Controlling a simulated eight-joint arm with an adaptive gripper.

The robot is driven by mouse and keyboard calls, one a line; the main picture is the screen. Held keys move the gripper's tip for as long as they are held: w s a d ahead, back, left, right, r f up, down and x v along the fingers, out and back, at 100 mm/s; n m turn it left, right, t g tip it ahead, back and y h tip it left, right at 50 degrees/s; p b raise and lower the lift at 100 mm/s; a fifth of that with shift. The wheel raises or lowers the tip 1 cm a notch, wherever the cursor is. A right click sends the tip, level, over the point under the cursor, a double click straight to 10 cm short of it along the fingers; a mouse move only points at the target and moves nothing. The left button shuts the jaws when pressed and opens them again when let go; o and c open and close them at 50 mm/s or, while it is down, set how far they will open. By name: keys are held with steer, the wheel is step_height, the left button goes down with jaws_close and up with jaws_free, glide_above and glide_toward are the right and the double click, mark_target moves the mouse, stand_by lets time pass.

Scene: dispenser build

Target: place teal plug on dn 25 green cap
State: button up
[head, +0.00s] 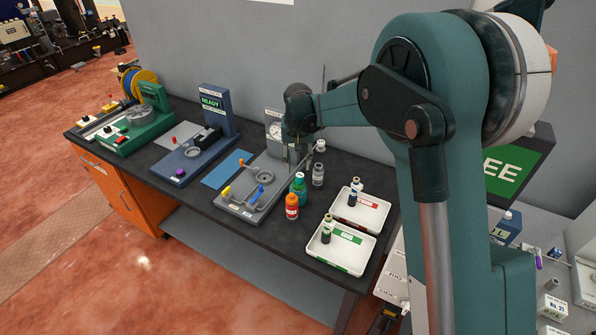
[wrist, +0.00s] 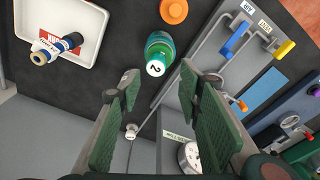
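A teal bottle (head: 298,188) with a white-topped cap stands on the dark bench. In the wrist view the teal bottle (wrist: 160,48) shows its white top marked "2", just beyond my fingertips. My gripper (wrist: 158,84) is open, its green-padded fingers apart with nothing between them. In the head view my gripper (head: 300,155) is above the bench behind the bottle, partly hidden by its own links. A tray with a green label (head: 312,252) holds a dark, green-banded bottle (head: 326,228). I cannot make out which part is the teal plug or the DN 25 green cap.
An orange-capped bottle (head: 292,207) stands close in front of the teal one, and a grey bottle (head: 318,175) behind. A grey fixture with coloured levers (head: 240,208) lies left.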

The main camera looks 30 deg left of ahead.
steer(key=shift+s+d+r, duration=0.1)
steer(key=shift+s+r, duration=0.05)
steer(key=shift+r, duration=0.9)
steer(key=shift+s+r, duration=0.1)
steer(key=shift+r, duration=0.95)
